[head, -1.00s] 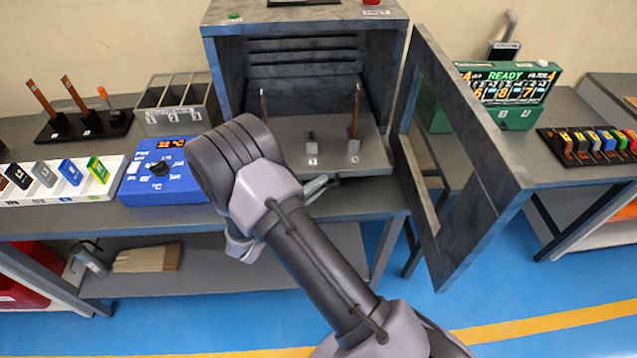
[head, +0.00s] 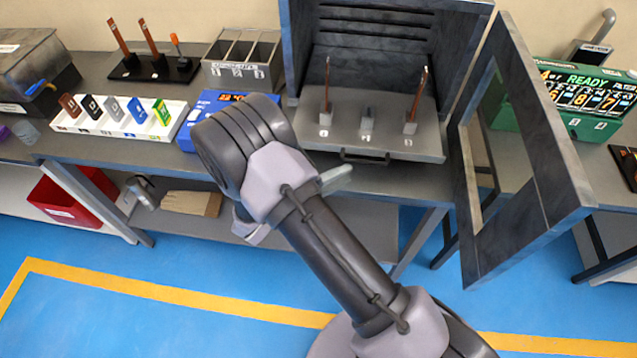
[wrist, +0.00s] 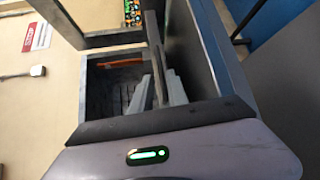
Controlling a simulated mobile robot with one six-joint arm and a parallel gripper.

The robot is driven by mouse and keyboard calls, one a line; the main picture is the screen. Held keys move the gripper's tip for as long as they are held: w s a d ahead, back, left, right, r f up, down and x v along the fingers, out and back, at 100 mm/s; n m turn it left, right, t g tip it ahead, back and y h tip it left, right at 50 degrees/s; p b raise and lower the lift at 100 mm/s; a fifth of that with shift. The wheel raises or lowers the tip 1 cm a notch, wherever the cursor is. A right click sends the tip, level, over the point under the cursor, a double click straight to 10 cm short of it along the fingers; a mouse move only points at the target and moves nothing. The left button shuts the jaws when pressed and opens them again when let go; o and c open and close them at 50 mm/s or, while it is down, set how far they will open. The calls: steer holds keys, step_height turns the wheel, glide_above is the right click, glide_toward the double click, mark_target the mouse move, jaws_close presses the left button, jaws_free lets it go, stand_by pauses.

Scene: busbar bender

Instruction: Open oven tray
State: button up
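The oven (head: 390,50) stands open on the bench in the head view. Its grey tray (head: 350,143) sticks out of the front. Two upright copper-coloured bars and a small grey peg stand on the tray. The dark tray handle (head: 365,157) is on the tray's front edge. My gripper (head: 336,179) is mostly hidden behind my arm; one pale finger shows below and left of the handle, apart from it in the picture. The wrist view shows pale finger shapes (wrist: 156,88) in front of the oven, but their gap is unclear.
The oven door (head: 530,150) hangs wide open on the right. A blue box (head: 205,112), a white rack (head: 120,122) and a divided bin (head: 240,60) stand to the left. A green display (head: 590,95) is at the right. The blue floor in front is clear.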

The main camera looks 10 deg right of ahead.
steer(key=v, duration=0.8)
steer(key=shift+p, duration=0.4)
steer(key=shift+s, duration=0.1)
steer(key=s+d+r+m+g+y+b, duration=0.3)
steer(key=s+d+r+m+g+y, duration=0.2)
steer(key=s+d+r+m+g, duration=0.35)
steer(key=s+a+r+m+t+y+b, duration=0.2)
steer(key=s+r+t+y, duration=0.4)
steer(key=s+r+y, duration=0.3)
steer(key=shift+s+a+r+m+t+y+b, duration=0.15)
steer(key=shift+a+r+m+t+y+b, duration=0.2)
steer(key=shift+a+r+m+y, duration=0.55)
steer(key=shift+f+n+y, duration=0.15)
steer(key=shift+n+y, duration=0.15)
steer(key=shift+n, duration=0.05)
